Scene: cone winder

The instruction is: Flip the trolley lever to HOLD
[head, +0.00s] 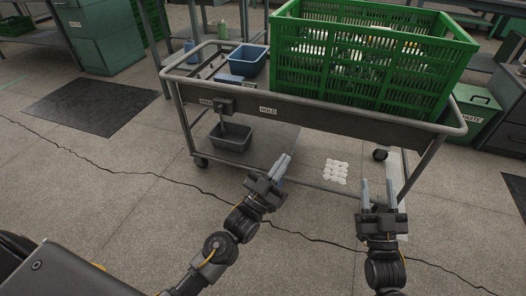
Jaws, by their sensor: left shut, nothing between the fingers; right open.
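The trolley (340,118) is a grey metal cart with a tubular rail. On its front panel, toward the left, a small lever mount (224,106) sits between a pale label too small to read (206,101) and a HOLD label (268,110). Which way the lever points is hard to tell at this size. My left gripper (281,167) is shut and empty, below and right of the HOLD label, apart from the lever. My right gripper (378,192) is open and empty, in front of the trolley's right part.
A green crate (360,75) and a blue bin (248,60) stand on the trolley top. A green waste bin (474,115) stands at right. The floor at left is clear around a dark mat (92,104).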

